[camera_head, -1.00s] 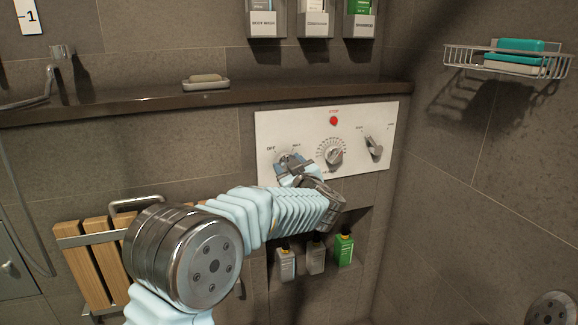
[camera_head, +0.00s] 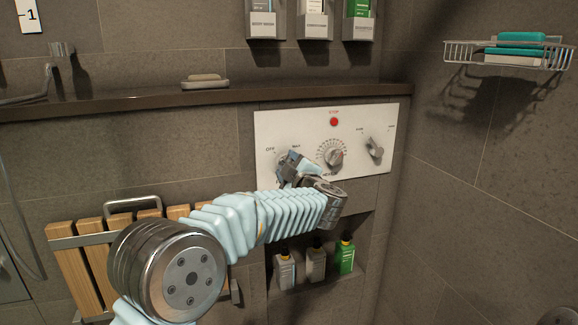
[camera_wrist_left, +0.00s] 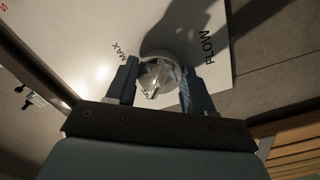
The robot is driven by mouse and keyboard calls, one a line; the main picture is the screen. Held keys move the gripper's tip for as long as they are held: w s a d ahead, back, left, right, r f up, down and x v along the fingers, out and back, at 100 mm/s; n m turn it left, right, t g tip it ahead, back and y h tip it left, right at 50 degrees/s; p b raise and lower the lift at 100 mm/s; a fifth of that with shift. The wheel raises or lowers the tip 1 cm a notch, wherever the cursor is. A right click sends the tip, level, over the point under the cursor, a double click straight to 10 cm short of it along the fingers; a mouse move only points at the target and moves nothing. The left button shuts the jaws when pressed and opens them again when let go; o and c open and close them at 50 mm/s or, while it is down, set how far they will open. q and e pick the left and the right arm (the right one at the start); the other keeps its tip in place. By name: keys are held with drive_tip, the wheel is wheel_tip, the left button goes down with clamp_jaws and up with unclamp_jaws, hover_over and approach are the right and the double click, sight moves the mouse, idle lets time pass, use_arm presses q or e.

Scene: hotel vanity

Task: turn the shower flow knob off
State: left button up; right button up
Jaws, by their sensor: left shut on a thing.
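The white shower control panel (camera_head: 378,118) is on the tiled wall, with OFF and MAX marks around the flow knob at its left. My left gripper (camera_head: 290,172) is at this knob and hides most of it in the head view. In the left wrist view the round metallic flow knob (camera_wrist_left: 160,76) sits between the two dark fingers of my left gripper (camera_wrist_left: 157,88), which are shut on it. MAX and FLOW lettering shows beside it. The pointer's exact setting is hard to tell. My right gripper is not in view.
A graduated dial (camera_head: 334,154), a lever knob (camera_head: 374,149) and a red button (camera_head: 334,122) are to the right on the panel. A ledge (camera_head: 130,100) runs above. A niche with several bottles (camera_head: 316,262) lies below. A wooden slatted seat (camera_head: 90,270) is at lower left.

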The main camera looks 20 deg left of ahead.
use_arm(q)
drive_tip(key=shift+d+r, duration=0.2)
drive_tip(key=shift+r, duration=0.05)
drive_tip(key=o, duration=1)
drive_tip(key=shift+o, duration=0.2)
drive_tip(key=shift+f, duration=0.15)
drive_tip(key=b+v, duration=0.1)
drive_tip(key=v, duration=1.3)
